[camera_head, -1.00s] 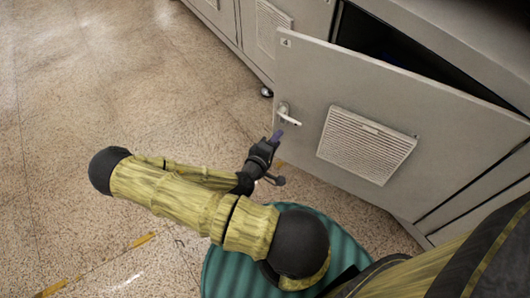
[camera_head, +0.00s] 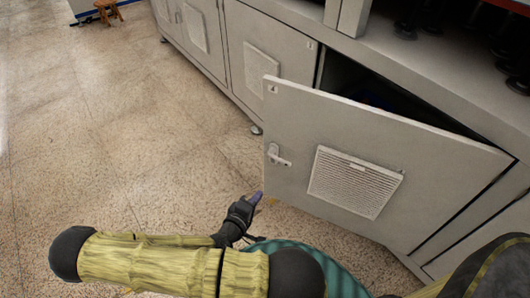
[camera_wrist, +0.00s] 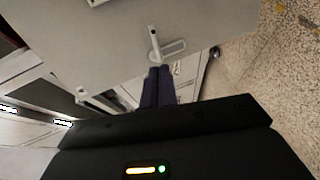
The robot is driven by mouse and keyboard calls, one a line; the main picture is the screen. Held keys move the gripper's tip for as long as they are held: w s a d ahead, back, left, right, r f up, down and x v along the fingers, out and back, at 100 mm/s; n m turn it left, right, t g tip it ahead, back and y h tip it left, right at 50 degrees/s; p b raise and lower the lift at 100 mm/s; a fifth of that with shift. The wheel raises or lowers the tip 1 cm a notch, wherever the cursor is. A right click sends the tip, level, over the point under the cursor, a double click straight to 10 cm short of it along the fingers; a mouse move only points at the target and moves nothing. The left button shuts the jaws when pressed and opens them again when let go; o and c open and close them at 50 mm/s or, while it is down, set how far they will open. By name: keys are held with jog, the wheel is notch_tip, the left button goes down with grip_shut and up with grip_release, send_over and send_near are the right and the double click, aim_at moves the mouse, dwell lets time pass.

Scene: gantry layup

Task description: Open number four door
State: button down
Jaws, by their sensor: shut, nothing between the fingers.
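The number four door (camera_head: 400,165) is a grey cabinet door with a "4" label at its upper left corner and a vent grille. In the head view it stands swung partly out, with a dark gap behind its top edge. Its handle (camera_head: 279,156) is near the free left edge; in the wrist view the handle (camera_wrist: 154,45) shows just beyond my fingertips. My gripper (camera_head: 256,198) is shut and empty, below and left of the handle, apart from it in the head view. In the wrist view my fingers (camera_wrist: 158,84) point at the door face.
More closed grey cabinet doors (camera_head: 262,55) run to the upper left. The speckled floor (camera_head: 110,140) to the left of the door is clear. Inside the cabinet is mostly dark.

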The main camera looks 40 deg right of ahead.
jog(key=a+f+m+g+y, duration=0.4)
jog(key=a+y, duration=0.2)
jog(key=a, duration=0.1)
jog(key=w+a+r+m+y, duration=0.1)
jog(key=w+a+r+y, duration=0.1)
jog(key=a+r+y, duration=0.4)
notch_tip(320, 180, up, 17)
jog(key=s+n+y, duration=0.1)
jog(key=y, duration=0.1)
jog(key=shift+s+a+t, duration=0.3)
jog(key=shift+s, duration=0.05)
jog(key=shift+w, duration=0.1)
